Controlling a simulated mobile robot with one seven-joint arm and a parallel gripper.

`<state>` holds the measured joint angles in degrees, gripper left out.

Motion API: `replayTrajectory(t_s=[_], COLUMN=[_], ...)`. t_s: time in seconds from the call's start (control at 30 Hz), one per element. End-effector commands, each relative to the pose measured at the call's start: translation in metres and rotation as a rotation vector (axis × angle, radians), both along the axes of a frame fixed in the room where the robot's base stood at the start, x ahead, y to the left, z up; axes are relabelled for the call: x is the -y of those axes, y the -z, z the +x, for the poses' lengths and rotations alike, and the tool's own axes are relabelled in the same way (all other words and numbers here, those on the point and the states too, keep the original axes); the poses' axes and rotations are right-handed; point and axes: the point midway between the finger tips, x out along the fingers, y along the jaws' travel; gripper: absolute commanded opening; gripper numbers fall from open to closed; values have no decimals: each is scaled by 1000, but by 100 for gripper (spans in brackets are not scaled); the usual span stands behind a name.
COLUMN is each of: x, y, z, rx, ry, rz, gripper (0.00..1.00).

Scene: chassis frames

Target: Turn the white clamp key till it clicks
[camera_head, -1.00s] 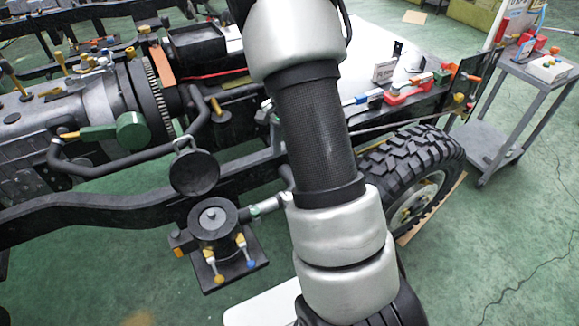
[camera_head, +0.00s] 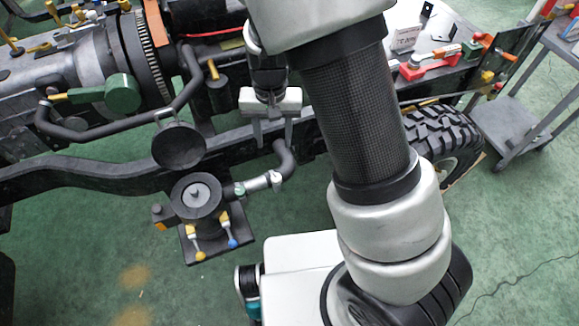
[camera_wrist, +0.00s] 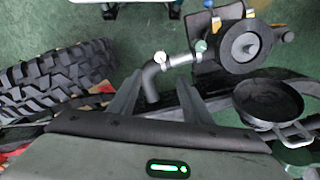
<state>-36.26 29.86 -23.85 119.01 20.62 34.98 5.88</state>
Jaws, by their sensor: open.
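The white clamp key (camera_head: 276,179) sits on the silver pipe joint (camera_head: 257,184), by the end of a bent dark hose (camera_head: 287,158). It also shows in the wrist view (camera_wrist: 160,57), upper middle, beyond my fingertips. A green key (camera_head: 239,188) is on the same joint, on the side nearer the round black canister (camera_head: 196,195). My gripper (camera_head: 273,144) points down above the hose, with its two fingers spread and nothing between them. It is apart from the white key. In the wrist view my gripper (camera_wrist: 158,88) shows the hose beyond and between its fingers.
The dark chassis rail (camera_head: 110,172) runs close by the fingers. A round black cap (camera_head: 179,146) stands left of my gripper, and a tyre (camera_head: 440,140) is at the right. Two levers, yellow-tipped and blue-tipped, are below the canister. Green floor is open in front.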

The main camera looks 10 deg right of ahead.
Motion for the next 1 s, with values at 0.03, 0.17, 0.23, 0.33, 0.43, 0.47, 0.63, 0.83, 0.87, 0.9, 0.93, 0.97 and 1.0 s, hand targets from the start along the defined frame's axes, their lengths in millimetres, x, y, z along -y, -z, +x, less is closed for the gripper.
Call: replayTrajectory(t_s=[0.03, 0.17, 0.23, 0.33, 0.43, 0.47, 0.63, 0.83, 0.87, 0.9, 0.93, 0.97, 1.0], x=[-1, 1, 1, 1, 1, 1, 1, 1, 1, 0, 0, 0, 0], y=[4, 22, 36, 58, 81, 87, 124, 157, 160, 164, 166, 168, 170], z=[-1, -1, -1, -1, -1, -1, -2, -1, -1, -1, -1, 0, 0], rx=[-2, -3, -4, -4, -5, -5, -5, -2, -3, -2, -2, -1, -1], ry=[-4, -2, -1, -1, 1, 0, 2, 0, 0, 1, 1, 1, 0], rz=[-1, -3, -3, -3, -3, -2, -2, -2, -2, -2, -1, -1, -1], gripper=[45, 45, 45, 45, 45, 45, 45, 45, 45, 45, 45, 45, 45])
